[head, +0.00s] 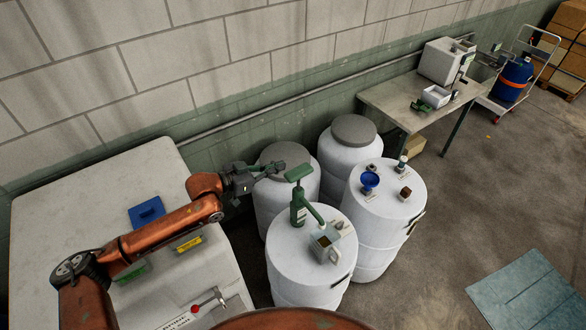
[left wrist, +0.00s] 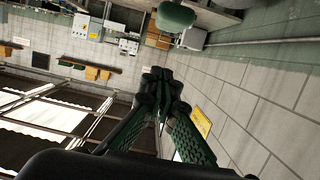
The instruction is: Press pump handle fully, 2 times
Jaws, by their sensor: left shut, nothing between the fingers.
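The green hand pump (head: 297,212) stands upright on the front white drum (head: 285,256). Its T-shaped handle (head: 299,172) sits well above the pump body. A green rounded shape, which looks like the handle's end, shows at the top of the left wrist view (left wrist: 176,15). My left gripper (head: 279,168) is shut and empty, just left of the handle in the head view at about the same picture height. Its closed fingers also show in the left wrist view (left wrist: 160,82). I cannot tell whether it touches the handle. My right gripper is not in view.
A metal jug (head: 324,244) stands by the pump spout. Two grey-lidded drums stand behind, near the wall. A pale cabinet (head: 90,190) lies left, under my left arm. Floor at right is clear around a blue mat (head: 530,295).

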